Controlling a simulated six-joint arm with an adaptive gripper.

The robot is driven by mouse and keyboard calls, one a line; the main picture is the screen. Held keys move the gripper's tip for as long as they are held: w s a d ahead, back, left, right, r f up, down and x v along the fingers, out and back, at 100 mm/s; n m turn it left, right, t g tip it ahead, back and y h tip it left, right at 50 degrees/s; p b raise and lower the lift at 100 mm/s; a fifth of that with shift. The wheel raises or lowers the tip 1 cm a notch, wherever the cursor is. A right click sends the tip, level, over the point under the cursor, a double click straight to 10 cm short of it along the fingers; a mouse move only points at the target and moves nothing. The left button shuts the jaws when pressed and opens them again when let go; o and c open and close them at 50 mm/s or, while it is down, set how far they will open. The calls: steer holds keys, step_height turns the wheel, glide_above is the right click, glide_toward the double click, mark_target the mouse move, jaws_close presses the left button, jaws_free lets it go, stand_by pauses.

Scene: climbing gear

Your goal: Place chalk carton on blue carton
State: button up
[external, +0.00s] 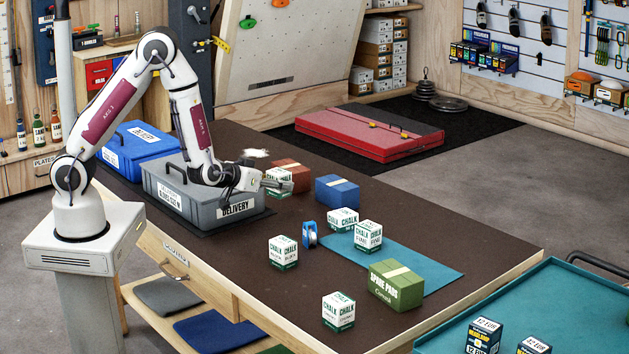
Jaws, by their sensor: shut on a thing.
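My gripper (277,184) is above the back part of the dark table, between the grey delivery bin and the blue carton. It is shut on a white and green chalk carton (279,190), partly hidden by the fingers. The blue carton (337,194) stands on the table to the right of my gripper, with a pale strip on its top. Its top looks bare. I cannot tell how high the held carton is above the table.
A red-brown carton (298,176) stands close behind my gripper. Other chalk cartons (283,253) stand nearer the front, with a blue tape roll (309,235). The grey bin (170,204) is left of my gripper.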

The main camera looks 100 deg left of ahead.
steer(key=w+a+r+n+y, duration=0.1)
steer(key=w+a+r, duration=0.1)
steer(key=w+a, duration=0.35)
steer(key=w+a+r, duration=0.2)
steer(key=w+a, duration=0.1)
steer(key=a, duration=0.6)
step_height(320, 180, up, 4)
steer(key=m+t+h, duration=0.1)
steer(key=m+h, duration=0.1)
glide_above(335, 183)
steer(key=shift+a+f, duration=0.1)
steer(key=shift+f, duration=0.05)
steer(key=shift+f, duration=3.15)
steer(key=shift+f, duration=1.85)
steer(key=shift+f, duration=0.1)
